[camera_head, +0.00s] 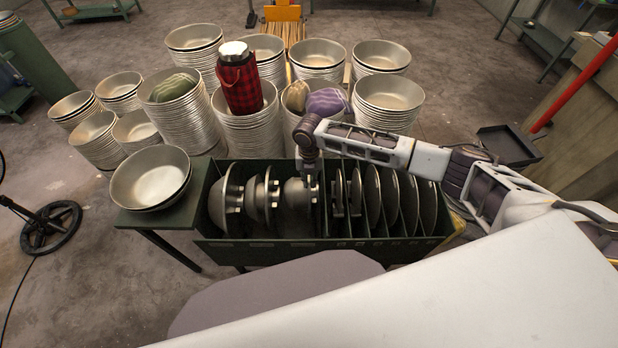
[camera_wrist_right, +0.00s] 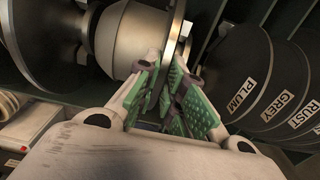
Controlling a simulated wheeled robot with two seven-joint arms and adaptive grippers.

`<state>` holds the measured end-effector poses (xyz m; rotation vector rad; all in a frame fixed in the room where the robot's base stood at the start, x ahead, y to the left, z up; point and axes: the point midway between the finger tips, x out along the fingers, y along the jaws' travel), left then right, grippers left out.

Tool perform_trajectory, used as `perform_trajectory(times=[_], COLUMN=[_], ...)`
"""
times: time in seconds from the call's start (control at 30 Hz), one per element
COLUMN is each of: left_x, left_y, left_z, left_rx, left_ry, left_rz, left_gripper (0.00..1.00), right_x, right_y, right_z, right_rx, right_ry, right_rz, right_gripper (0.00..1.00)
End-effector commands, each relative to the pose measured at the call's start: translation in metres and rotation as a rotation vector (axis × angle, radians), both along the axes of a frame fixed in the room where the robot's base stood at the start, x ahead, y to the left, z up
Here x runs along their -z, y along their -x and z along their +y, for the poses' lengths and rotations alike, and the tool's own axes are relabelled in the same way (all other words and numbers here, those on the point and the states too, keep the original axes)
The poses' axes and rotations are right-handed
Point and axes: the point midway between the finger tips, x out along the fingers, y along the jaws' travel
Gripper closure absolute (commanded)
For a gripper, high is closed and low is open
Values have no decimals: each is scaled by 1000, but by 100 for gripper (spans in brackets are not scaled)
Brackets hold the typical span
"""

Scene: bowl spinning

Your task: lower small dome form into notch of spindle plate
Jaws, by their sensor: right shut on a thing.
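The small dome form (camera_head: 297,194) is a grey metal dome, the rightmost of the domes in the left part of the green rack. My right gripper (camera_head: 308,168) reaches down to it from above and is shut on it. In the right wrist view, the green-padded fingers of my right gripper (camera_wrist_right: 174,92) meet at the form's edge; its pale rounded body (camera_wrist_right: 128,35) shows just beyond. The exact contact is partly hidden by the fingers. I cannot pick out the spindle plate or its notch for sure. My left gripper is not in view.
The green rack (camera_head: 285,252) also holds larger domes (camera_head: 228,198) at left and several upright discs (camera_head: 391,200) at right. Discs labelled PLUM, GREY and RUST (camera_wrist_right: 250,75) stand close to my fingers. Stacked bowls (camera_head: 177,105) and a plaid flask (camera_head: 240,85) stand behind.

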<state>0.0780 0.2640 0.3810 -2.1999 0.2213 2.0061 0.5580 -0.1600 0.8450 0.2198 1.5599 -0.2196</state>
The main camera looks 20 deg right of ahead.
Motion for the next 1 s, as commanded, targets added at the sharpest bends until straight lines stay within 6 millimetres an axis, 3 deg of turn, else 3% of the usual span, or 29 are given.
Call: perform_trajectory(times=[1.0], left_x=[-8], left_y=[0], left_z=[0], left_rx=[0], left_ry=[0], left_rz=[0], left_gripper=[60], right_x=[-8], right_y=[-1], right_z=[0], right_rx=[0], right_ry=[-1], right_rz=[-1], right_gripper=[100])
